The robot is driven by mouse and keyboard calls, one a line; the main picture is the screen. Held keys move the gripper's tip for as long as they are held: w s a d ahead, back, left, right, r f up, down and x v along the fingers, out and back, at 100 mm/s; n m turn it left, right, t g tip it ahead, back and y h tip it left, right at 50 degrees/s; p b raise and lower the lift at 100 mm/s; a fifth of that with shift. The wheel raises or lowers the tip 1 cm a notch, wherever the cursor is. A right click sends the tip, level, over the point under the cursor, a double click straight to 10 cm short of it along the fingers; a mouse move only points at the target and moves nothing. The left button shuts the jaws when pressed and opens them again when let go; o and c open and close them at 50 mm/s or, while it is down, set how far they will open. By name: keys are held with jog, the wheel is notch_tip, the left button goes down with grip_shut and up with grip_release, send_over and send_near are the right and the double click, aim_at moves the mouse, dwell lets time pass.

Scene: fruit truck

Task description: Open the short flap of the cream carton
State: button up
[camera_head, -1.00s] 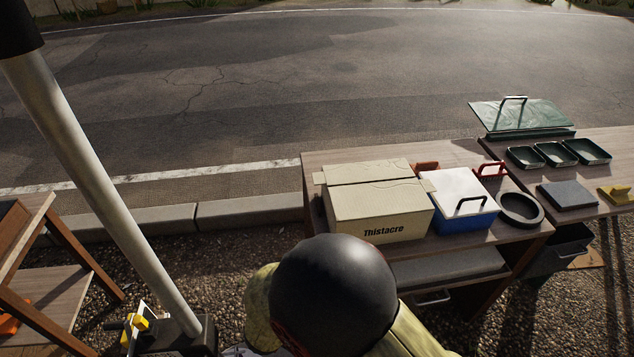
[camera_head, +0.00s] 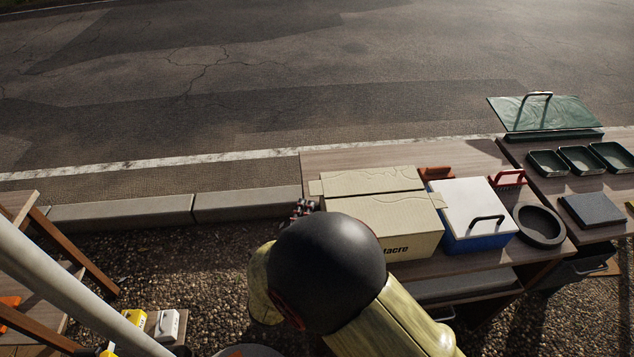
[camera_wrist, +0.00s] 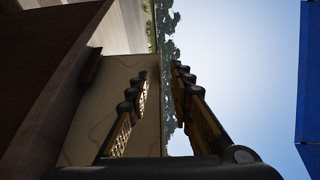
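The cream carton (camera_head: 400,235) stands on the wooden table in the head view, its two long top flaps lying flat and nearly meeting. My gripper (camera_head: 303,208) is beside the carton's left end, mostly hidden by my arm. In the wrist view my gripper (camera_wrist: 160,72) is open, with a gap between its fingers and nothing held. The carton's side (camera_wrist: 105,90) shows behind the left finger; whether they touch I cannot tell.
A blue box with a white lid (camera_head: 470,205) stands right of the carton. A red-handled item (camera_head: 507,179) and a black ring-shaped dish (camera_head: 540,226) are close by. Green trays (camera_head: 580,159) sit on the right table. The tabletop behind the carton (camera_head: 340,159) is clear.

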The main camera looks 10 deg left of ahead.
aim_at(313, 192)
jog(key=w, duration=0.2)
jog(key=w+b, duration=0.1)
jog(key=w, duration=0.1)
jog(key=w+d+b, duration=0.1)
jog(key=w, duration=0.1)
jog(key=shift+w+f, duration=0.1)
jog(key=shift+w, duration=0.25)
jog(key=shift+w+b, duration=0.3)
jog(key=shift+w, duration=0.25)
jog(key=c, duration=0.3)
grip_shut()
